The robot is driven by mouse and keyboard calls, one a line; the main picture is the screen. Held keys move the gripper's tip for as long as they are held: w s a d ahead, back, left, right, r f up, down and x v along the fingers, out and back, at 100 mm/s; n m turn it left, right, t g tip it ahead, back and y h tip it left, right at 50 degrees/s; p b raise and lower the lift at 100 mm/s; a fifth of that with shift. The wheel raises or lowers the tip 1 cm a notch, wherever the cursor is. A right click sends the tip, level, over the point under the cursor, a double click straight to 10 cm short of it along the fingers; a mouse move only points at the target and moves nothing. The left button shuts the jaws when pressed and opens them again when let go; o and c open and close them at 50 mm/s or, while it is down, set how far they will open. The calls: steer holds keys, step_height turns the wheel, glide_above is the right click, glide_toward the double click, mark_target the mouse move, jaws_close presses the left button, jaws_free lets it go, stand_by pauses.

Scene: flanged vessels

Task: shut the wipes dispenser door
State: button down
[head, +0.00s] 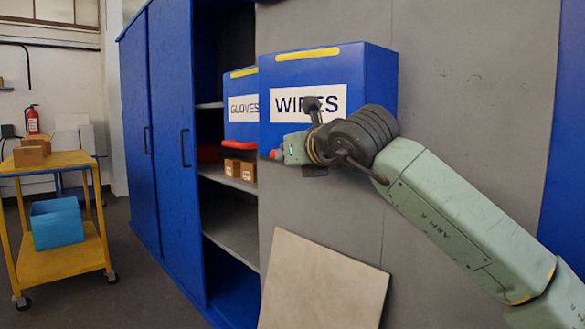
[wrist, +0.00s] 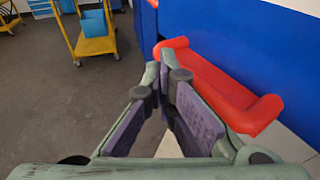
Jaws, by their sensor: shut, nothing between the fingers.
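The wipes dispenser (head: 380,85) is a blue box with a yellow strip on top and a white WIPES label, mounted on the grey panel. My arm hides its lower right front. A red bar handle (wrist: 218,88) runs along a blue face in the wrist view; only a small red bit shows by my fingertips in the head view. I cannot tell how far the door stands open. My gripper (head: 286,152) is shut and empty in front of the dispenser's lower front. In the wrist view its fingertips (wrist: 163,68) are just left of the handle; contact is unclear.
A gloves dispenser (head: 241,84) is left of the wipes one, by an open cabinet with small brown boxes (head: 240,169) on a shelf. A pale board (head: 325,285) leans below. A yellow cart (head: 75,262) with a blue bin stands left. Floor between is clear.

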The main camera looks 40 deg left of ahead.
steer(key=shift+w+a+m+t+h+b, duration=0.25)
steer(key=shift+w+a+m+t+b, duration=0.2)
steer(key=shift+w, duration=0.4)
steer(key=shift+w+a+m+t+h+b, duration=0.3)
steer(key=shift+w+a+b, duration=0.2)
steer(key=shift+w, duration=0.3)
steer(key=shift+s+d, duration=0.1)
